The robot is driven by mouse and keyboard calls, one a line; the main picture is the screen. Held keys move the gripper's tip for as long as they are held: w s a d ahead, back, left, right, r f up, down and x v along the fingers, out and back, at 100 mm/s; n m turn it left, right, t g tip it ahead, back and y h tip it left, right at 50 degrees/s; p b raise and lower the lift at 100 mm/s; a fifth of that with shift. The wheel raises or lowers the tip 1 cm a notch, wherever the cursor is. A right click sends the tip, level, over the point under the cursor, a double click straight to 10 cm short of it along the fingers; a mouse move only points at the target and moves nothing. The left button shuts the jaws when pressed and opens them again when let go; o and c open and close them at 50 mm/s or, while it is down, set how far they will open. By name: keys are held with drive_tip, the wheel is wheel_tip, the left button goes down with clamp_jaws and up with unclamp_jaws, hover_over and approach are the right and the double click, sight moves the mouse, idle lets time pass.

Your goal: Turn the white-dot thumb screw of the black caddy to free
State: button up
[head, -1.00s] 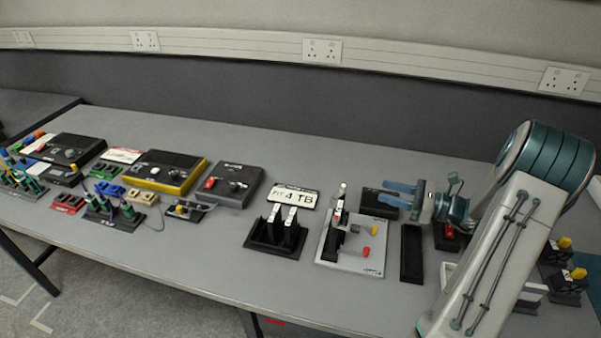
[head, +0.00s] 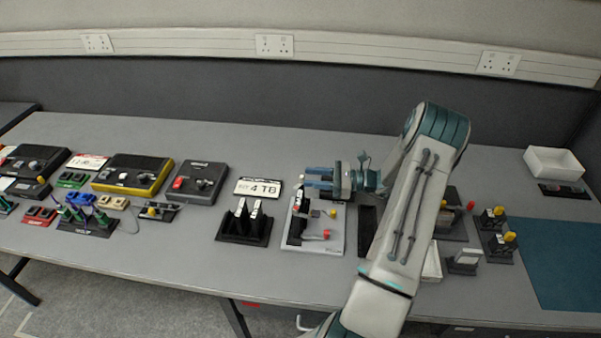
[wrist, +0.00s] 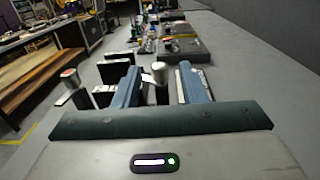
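A pale board (head: 295,243) on the table carries a black upright part (head: 300,205), a yellow knob (head: 332,213) and a red knob (head: 326,235). I cannot make out a white dot in the head view. My gripper (head: 306,178) is open, its blue fingers pointing left over the back of this board. In the wrist view, a post with a pale round top (wrist: 160,72) shows between the two fingers, apparently not gripped. Whether the fingers touch anything is unclear.
A black slotted stand (head: 235,238) and a "4 TB" plate (head: 258,187) are left of the board. A dark box with a red button (head: 205,180) is farther left. A narrow black tray (head: 366,225) lies right of it. The back strip of table is clear.

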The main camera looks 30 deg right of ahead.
sight(301, 176)
drive_tip(key=shift+p+x, duration=0.4)
drive_tip(key=shift+x, duration=1.55)
clamp_jaws()
drive_tip(key=shift+m+t, duration=0.3)
drive_tip(key=shift+t, duration=0.1)
drive_tip(key=m+t+h+b, duration=0.1)
drive_tip(key=m+t+h, duration=0.3)
drive_tip(key=h, duration=0.1)
drive_tip(key=shift+s+f+t, duration=0.1)
drive_tip(key=shift+t, duration=0.2)
drive_tip(key=shift+m+t+h+b, duration=0.6)
drive_tip(key=shift+m+h, duration=0.55)
drive_tip(key=shift+h, duration=0.45)
drive_tip(key=shift+m+t+h+b, duration=0.35)
drive_tip(key=shift+m+t+h, duration=0.35)
drive_tip(key=shift+m+h, duration=0.7)
drive_tip(key=shift+h, duration=0.4)
